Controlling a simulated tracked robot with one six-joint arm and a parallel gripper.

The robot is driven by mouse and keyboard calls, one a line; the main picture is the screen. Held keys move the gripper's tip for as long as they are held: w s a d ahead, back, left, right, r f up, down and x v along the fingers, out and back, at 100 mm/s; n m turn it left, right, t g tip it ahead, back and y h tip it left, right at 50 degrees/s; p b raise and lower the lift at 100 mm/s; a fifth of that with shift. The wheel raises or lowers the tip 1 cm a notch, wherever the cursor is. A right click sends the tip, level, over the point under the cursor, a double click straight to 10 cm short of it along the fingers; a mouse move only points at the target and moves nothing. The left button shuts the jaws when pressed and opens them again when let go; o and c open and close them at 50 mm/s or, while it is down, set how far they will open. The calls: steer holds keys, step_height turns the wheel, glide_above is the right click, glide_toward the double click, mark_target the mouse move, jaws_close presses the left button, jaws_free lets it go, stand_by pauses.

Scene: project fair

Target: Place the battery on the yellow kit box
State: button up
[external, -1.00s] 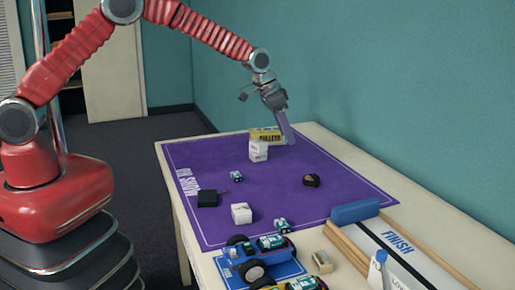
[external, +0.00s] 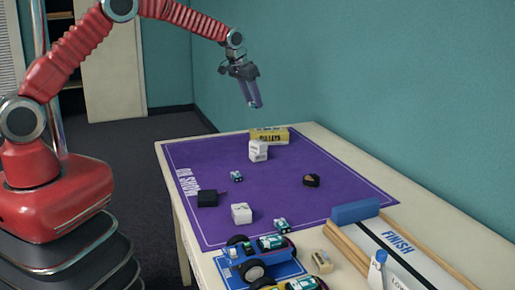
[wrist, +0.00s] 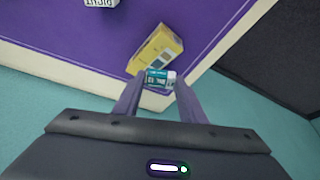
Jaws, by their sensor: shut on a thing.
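The yellow kit box (external: 264,134) lies at the far edge of the purple mat, against a white box. In the wrist view the yellow kit box (wrist: 152,48) shows below and beyond the fingers. My gripper (external: 254,105) is in the air above the far end of the table, pointing down. It is shut on a teal and white battery (wrist: 158,77), which sits between the fingertips in the wrist view. The battery overlaps the box's near corner in that view but is held above it, apart from it.
A white box (external: 258,151) stands just in front of the yellow box. Another teal and white battery (external: 236,176), a black box (external: 207,199), a second white box (external: 241,213) and a dark item (external: 311,181) lie on the purple mat (external: 270,192). Blue car (external: 252,262) in front.

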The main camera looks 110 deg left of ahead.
steer(key=shift+s+d+r+n, duration=0.1)
steer(key=shift+n, duration=0.2)
glide_above(255, 132)
steer(key=d, duration=0.1)
steer(key=shift+s+d+f, duration=0.1)
steer(key=shift+s+f, duration=0.05)
steer(key=shift+f, duration=1.45)
steer(key=shift+s+d+f, duration=0.1)
steer(key=shift+s+f, duration=0.05)
steer(key=shift+f, duration=1.4)
steer(key=shift+f, duration=0.1)
steer(key=shift+f, duration=1.8)
steer(key=o, duration=1.1)
steer(key=shift+c, duration=0.2)
